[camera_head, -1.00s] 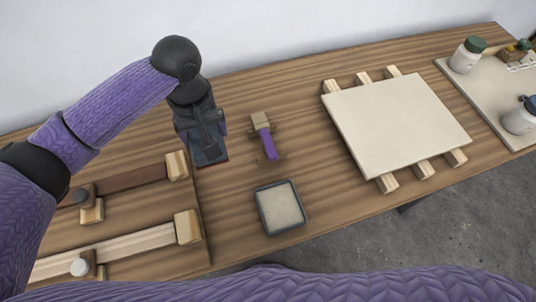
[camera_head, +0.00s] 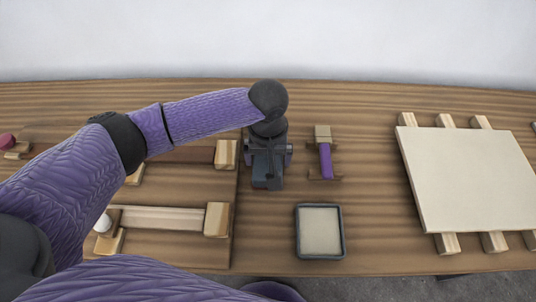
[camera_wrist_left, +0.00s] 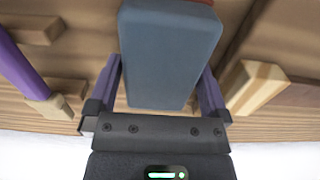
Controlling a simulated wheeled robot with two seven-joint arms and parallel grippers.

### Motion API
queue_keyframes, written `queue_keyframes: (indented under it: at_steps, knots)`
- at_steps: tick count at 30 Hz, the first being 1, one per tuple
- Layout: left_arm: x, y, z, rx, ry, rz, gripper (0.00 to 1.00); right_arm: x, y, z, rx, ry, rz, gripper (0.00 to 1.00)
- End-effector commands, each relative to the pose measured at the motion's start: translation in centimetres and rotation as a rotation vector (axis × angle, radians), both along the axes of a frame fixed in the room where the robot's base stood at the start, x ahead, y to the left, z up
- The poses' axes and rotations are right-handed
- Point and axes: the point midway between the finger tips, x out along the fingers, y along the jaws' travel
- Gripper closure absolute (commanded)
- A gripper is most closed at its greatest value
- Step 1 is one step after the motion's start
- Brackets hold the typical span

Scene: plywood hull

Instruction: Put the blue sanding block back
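The blue sanding block (camera_head: 268,180) is at my left gripper (camera_head: 268,165), beside the right edge of the wooden board at the left. In the left wrist view the block (camera_wrist_left: 170,55) fills the space between the purple fingers of my left gripper (camera_wrist_left: 162,80), which press close against both its sides. My gripper hides part of the block in the head view, and I cannot tell if the block touches the bench. My right gripper is not in view.
A purple-handled tool (camera_head: 325,160) lies on wooden rests just right of the block. A dark-rimmed square tray (camera_head: 342,235) is in front of it. A pale panel (camera_head: 470,175) on wooden strips stands at the right. Wooden rails with end blocks (camera_head: 217,220) lie left.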

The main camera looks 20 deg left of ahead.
Motion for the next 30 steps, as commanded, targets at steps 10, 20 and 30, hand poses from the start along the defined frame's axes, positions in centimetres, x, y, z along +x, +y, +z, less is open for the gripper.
queue_keyframes:
  at_steps: [10, 20, 30]
  knots:
    - [0.1, 0.0, 3.0, -0.001, -0.004, 0.000, 0.00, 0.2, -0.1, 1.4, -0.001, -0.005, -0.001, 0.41]
    - [0.1, 0.0, 11.3, -0.001, -0.002, 0.000, 0.00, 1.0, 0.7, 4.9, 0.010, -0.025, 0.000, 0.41]
    - [0.0, 0.0, 12.3, 0.000, 0.000, 0.001, 0.00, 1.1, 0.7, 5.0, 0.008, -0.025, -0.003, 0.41]
